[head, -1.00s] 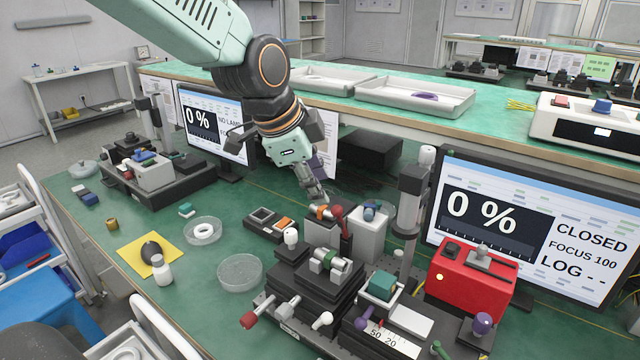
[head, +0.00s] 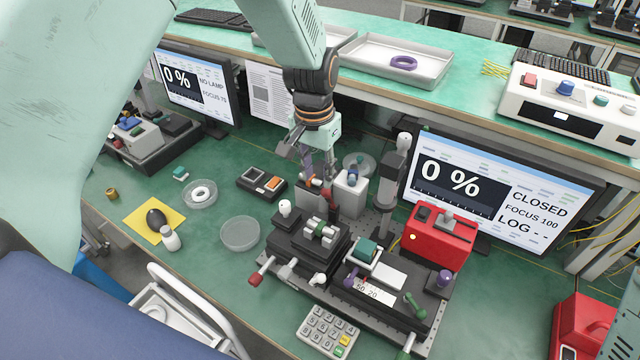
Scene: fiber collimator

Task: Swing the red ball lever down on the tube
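The red ball (head: 327,194) of the lever stands beside the small tube mount (head: 309,193), at the back of the black optical stage. Fingers partly hide the tube and lever, so the lever's exact angle is unclear. My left gripper (head: 314,164) reaches down from above, just over the red ball. Its fingers look spread, with nothing visibly held; I cannot tell whether a fingertip touches the lever. My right gripper is not in view.
A grey block with a blue knob (head: 351,182) and a dark post (head: 390,185) stand close right of the lever. A red box (head: 438,238) and a monitor (head: 500,195) reading 0 % and CLOSED are further right. Free green bench lies around the glass dish (head: 240,233).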

